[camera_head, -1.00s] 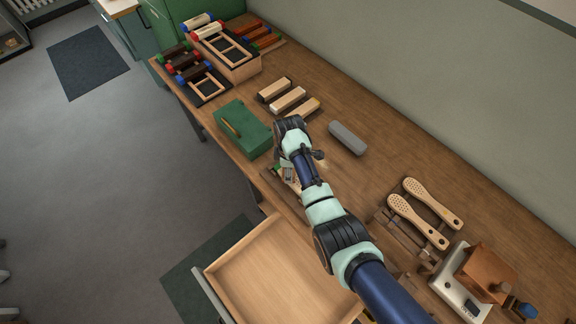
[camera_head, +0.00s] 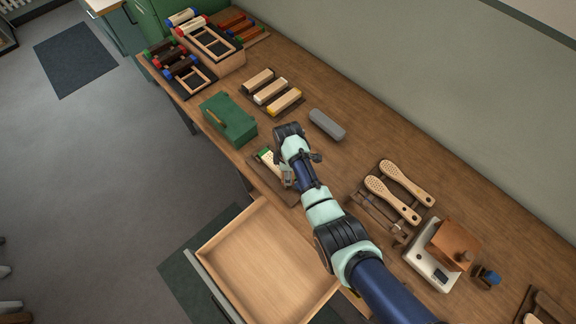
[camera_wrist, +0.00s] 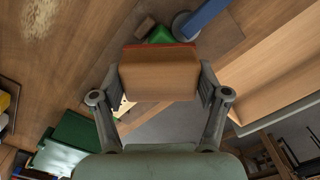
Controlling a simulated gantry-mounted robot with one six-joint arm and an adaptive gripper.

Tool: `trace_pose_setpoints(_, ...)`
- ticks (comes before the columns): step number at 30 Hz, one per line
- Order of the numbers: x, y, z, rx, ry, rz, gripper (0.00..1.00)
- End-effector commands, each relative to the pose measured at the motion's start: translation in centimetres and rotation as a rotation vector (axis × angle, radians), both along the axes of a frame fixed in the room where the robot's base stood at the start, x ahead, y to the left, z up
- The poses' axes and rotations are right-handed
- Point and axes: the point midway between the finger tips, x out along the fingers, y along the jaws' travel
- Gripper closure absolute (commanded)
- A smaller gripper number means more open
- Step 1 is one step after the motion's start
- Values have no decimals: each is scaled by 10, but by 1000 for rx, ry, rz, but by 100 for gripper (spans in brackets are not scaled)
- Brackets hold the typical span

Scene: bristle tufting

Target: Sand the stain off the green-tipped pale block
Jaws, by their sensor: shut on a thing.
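The green-tipped pale block (camera_head: 273,162) lies on a dark mat at the bench's front edge, its green end towards the green box. My gripper (camera_head: 288,178) is over its near end and hides part of it. In the wrist view my gripper (camera_wrist: 160,88) is shut on a tan wooden block with a red edge (camera_wrist: 158,72), which looks like a sanding block. Behind it only a pale speckled sliver (camera_wrist: 124,105) and a green patch (camera_wrist: 159,36) show, probably parts of the pale block. Contact between the two blocks and the stain cannot be made out.
A green box (camera_head: 228,120) stands to the left and an open drawer (camera_head: 265,255) juts out below. A grey rounded block (camera_head: 327,124) lies behind my arm. Perforated wooden handles (camera_head: 391,200) and a machine (camera_head: 432,268) are to the right. Three blocks (camera_head: 270,91) lie farther back.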

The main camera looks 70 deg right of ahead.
Motion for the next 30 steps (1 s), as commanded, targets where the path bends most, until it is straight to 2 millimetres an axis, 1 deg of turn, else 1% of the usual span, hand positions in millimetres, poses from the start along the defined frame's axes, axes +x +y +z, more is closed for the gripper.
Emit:
trace_pose_setpoints(1, 1, 0, 18, -3, -3, 2, 64)
trace_pose_setpoints(3, 1, 1, 30, -2, -2, 3, 64)
trace_pose_setpoints(18, 6, 5, 74, -1, -2, 15, 64)
trace_pose_setpoints(23, 7, 6, 83, -1, -2, 18, 64)
trace_pose_setpoints(30, 8, 6, 82, -2, -2, 19, 64)
